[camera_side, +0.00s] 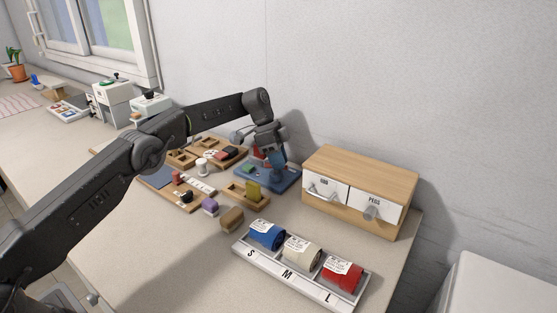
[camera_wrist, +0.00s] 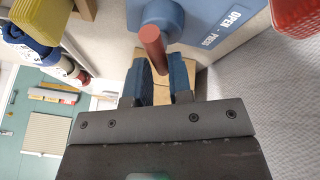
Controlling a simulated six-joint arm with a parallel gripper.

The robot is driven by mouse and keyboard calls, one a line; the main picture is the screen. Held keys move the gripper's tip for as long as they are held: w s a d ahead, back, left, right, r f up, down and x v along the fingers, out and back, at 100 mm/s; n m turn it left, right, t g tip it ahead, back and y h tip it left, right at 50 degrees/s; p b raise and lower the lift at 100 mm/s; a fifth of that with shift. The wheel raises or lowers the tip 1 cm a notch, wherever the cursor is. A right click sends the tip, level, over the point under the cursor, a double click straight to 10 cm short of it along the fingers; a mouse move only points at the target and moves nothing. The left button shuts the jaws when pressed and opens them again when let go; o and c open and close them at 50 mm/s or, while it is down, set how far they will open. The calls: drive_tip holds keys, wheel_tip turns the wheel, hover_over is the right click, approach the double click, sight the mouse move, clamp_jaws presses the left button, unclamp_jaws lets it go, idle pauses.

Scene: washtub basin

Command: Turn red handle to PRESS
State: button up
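The red handle (camera_wrist: 153,48) sticks out from a blue device in the wrist view. Its end reaches in between the two blue fingers of my gripper (camera_wrist: 164,82), which stand apart with a gap between them. I cannot tell whether either finger touches the handle. The blue device's base (camera_wrist: 225,22) carries the words OPEN and PRESS beside the handle. In the side view my gripper (camera_side: 272,157) points down over the blue base (camera_side: 283,184), near the wall. A bit of red shows beside the fingers there, and the rest of the handle is hidden.
A wooden drawer box (camera_side: 365,170) stands close on the right. A white S, M, L tray (camera_side: 285,270) with blue, cream and red rolls lies in front. The wall is close behind.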

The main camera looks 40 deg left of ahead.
drive_tip(key=o, duration=0.4)
drive_tip(key=shift+r, duration=0.1)
drive_tip(key=shift+r, duration=1.85)
drive_tip(key=shift+s+a+r, duration=0.1)
drive_tip(key=shift+a+r, duration=0.05)
drive_tip(key=s+a+r, duration=0.1)
drive_tip(key=a+r, duration=0.1)
drive_tip(key=a, duration=0.1)
drive_tip(key=s+a+r, duration=0.2)
drive_tip(key=a, duration=0.2)
drive_tip(key=s+a+r, duration=0.1)
drive_tip(key=a+r, duration=0.1)
drive_tip(key=a, duration=0.1)
drive_tip(key=shift+s+a+r, duration=0.2)
drive_tip(key=shift+s+r, duration=0.1)
drive_tip(key=shift+r, duration=0.1)
